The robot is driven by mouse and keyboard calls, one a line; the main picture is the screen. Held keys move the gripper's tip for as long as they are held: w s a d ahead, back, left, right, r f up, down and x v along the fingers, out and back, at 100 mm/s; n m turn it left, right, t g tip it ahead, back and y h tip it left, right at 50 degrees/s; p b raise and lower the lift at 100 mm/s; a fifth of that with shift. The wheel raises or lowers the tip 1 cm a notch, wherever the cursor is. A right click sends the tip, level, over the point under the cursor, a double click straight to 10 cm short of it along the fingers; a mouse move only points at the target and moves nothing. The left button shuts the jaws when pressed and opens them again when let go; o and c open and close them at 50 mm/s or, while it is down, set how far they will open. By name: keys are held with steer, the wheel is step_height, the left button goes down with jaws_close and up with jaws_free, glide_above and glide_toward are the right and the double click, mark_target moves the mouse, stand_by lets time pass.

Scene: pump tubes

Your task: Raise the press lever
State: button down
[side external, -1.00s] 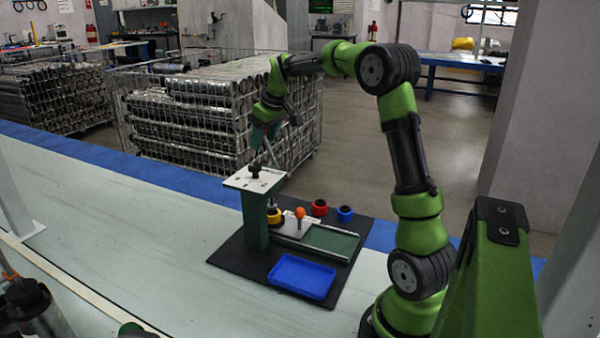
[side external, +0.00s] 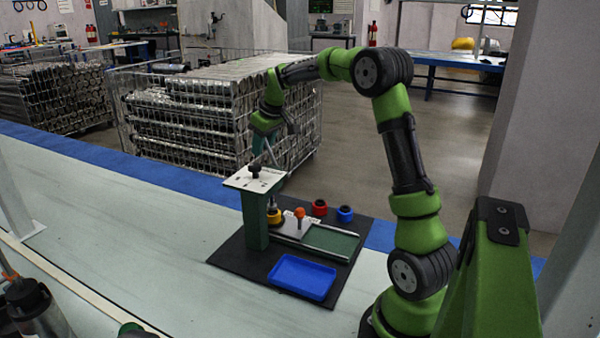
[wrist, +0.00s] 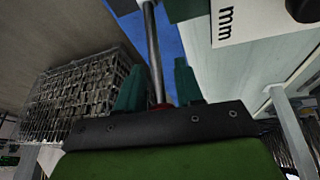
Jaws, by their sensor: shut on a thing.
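The press (side external: 256,220) is a green column with a white top plate (side external: 254,179) and a black knob on it. Its lever (side external: 270,153) is a thin metal rod rising from behind the top plate, tilted, with its upper end at my gripper. My gripper (side external: 262,138) is above and behind the press. In the wrist view the lever rod (wrist: 154,50) runs down between the two teal fingers of my gripper (wrist: 159,90). The reddish lever end (wrist: 160,105) sits between them, and they are shut on it. Part of the lever end is hidden by the fingers and gripper body.
A yellow ring part (side external: 274,216) is under the press, beside an orange-knobbed slide (side external: 299,213). Red (side external: 319,207) and blue (side external: 345,213) parts stand behind the rail. An empty blue tray (side external: 301,277) lies in front on the black mat (side external: 237,267).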

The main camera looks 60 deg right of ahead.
steer(key=shift+s+r+t, duration=0.15)
steer(key=shift+r+t, duration=0.15)
steer(key=shift+t, duration=0.1)
steer(key=shift+s+d+r+t, duration=0.1)
steer(key=shift+s+r+t, duration=0.1)
steer(key=shift+s+t, duration=0.35)
steer(key=shift+s+r+t, duration=0.2)
steer(key=shift+s+t, duration=0.15)
steer(key=shift+t, duration=0.3)
steer(key=shift+s+r+m+t, duration=0.15)
steer(key=shift+s+t, duration=0.35)
steer(key=shift+t, duration=0.15)
steer(key=shift+s+r+m+t, duration=0.1)
steer(key=shift+s+m+t, duration=0.05)
steer(key=shift+s+t, duration=0.4)
steer(key=c, duration=1)
jaws_free()
steer(key=shift+o, duration=0.9)
steer(key=shift+f, duration=0.2)
steer(key=v, duration=1.7)
steer(key=shift+s+a+f, duration=0.15)
steer(key=shift+a+f, duration=0.05)
steer(key=shift+f, duration=0.05)
